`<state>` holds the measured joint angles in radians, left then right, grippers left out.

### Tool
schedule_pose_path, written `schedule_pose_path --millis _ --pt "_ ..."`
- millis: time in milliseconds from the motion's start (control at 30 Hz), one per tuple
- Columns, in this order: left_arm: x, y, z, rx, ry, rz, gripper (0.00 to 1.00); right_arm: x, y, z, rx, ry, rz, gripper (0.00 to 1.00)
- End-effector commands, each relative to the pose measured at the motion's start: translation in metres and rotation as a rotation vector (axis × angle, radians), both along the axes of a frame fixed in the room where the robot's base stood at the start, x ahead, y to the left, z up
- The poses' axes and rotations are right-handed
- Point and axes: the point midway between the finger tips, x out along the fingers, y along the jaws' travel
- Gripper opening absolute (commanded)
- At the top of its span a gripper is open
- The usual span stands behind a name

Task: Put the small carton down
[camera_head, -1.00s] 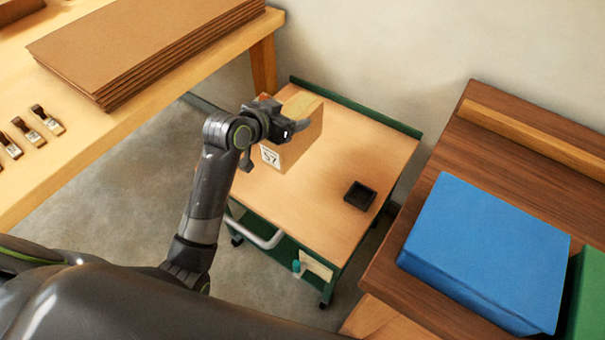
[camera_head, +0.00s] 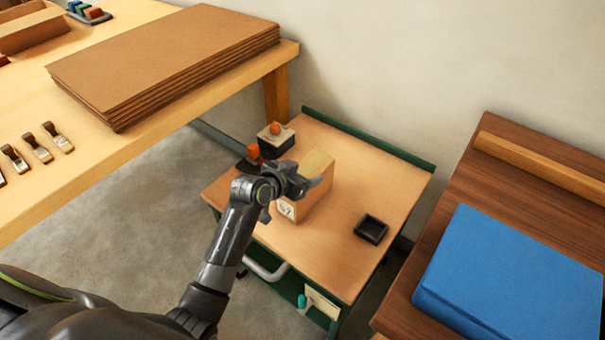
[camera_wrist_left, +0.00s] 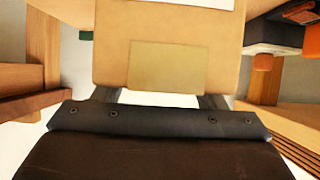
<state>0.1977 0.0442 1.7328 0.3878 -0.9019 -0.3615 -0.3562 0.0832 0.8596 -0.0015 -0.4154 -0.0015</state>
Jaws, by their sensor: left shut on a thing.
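The small carton (camera_head: 318,181) is a tan box with a paler tape strip on top and a white numbered label on its front. My left gripper (camera_head: 305,184) is shut on it from the left, and the carton stays upright. It is over the wooden top of the green trolley (camera_head: 345,265); I cannot tell whether its base touches the top. In the left wrist view the carton (camera_wrist_left: 165,25) fills the upper middle, between the fingers. My right gripper is not in view.
A black-and-cream block with an orange knob (camera_head: 276,140) is on the trolley behind the carton. A small black tray (camera_head: 371,229) lies to its right. The trolley top is clear around the tray. Cardboard sheets (camera_head: 165,60) lie on the left bench; a blue box (camera_head: 510,280) is on the right.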

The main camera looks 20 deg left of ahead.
Motion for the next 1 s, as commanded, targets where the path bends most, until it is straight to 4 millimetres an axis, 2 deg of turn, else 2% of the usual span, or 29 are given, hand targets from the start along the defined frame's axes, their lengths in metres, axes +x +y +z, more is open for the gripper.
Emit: schedule_pose_path --millis 267,300,467,800,1000 --pt "0.0 0.0 0.0 -0.001 -0.004 0.0 0.18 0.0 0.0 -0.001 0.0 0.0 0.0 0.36" --pt "0.0 0.0 -0.002 -0.001 -0.002 0.0 0.66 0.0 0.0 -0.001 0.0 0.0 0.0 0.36" --pt "0.0 0.0 -0.001 0.0 -0.001 0.0 0.87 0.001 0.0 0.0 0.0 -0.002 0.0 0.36" --pt "0.0 0.0 0.003 0.0 -0.002 0.0 0.87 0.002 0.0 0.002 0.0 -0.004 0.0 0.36" --pt "-0.018 0.007 0.013 0.001 -0.002 0.0 0.87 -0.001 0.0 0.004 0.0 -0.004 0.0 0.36"
